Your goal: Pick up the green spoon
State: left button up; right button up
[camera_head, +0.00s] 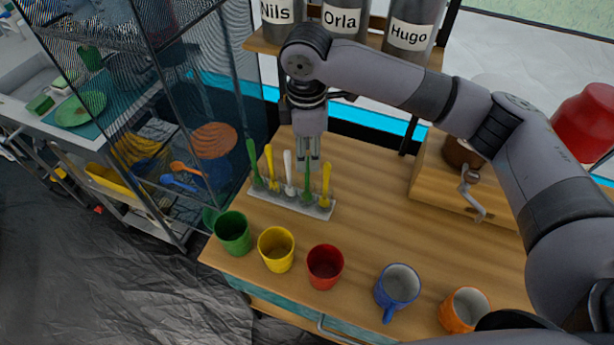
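A pale rack (262,195) on the wooden table holds several upright spoons. One green spoon (253,162) stands at its left end. A second green spoon (307,185) stands between a white spoon (288,172) and a yellow spoon (326,182) at the right. Another yellow spoon (269,165) stands beside the left green one. My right gripper (309,157) points down at the top of the second green spoon, with its fingertips around or just in front of the handle. I cannot tell whether it grips the handle. My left gripper is not in view.
Green (233,232), yellow (276,249), red (325,266), blue (397,287) and orange (465,310) cups line the front edge. A wooden box with a crank (471,195) stands right. Name-labelled canisters (342,18) stand behind. A mesh partition (200,110) is left.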

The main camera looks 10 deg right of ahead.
aim_at(307, 158)
jog(key=shift+f, duration=0.75)
jog(key=f, duration=0.1)
jog(key=f+p, duration=0.1)
jog(key=f, duration=0.2)
jog(key=shift+w+d, duration=0.1)
jog(key=shift+w, duration=0.15)
jog(key=shift+f, duration=0.6)
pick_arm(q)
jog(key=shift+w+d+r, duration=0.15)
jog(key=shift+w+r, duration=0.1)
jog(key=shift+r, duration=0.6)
pick_arm(e)
jog(key=shift+c, duration=0.5)
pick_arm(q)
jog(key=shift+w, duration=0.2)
pick_arm(e)
grip_shut()
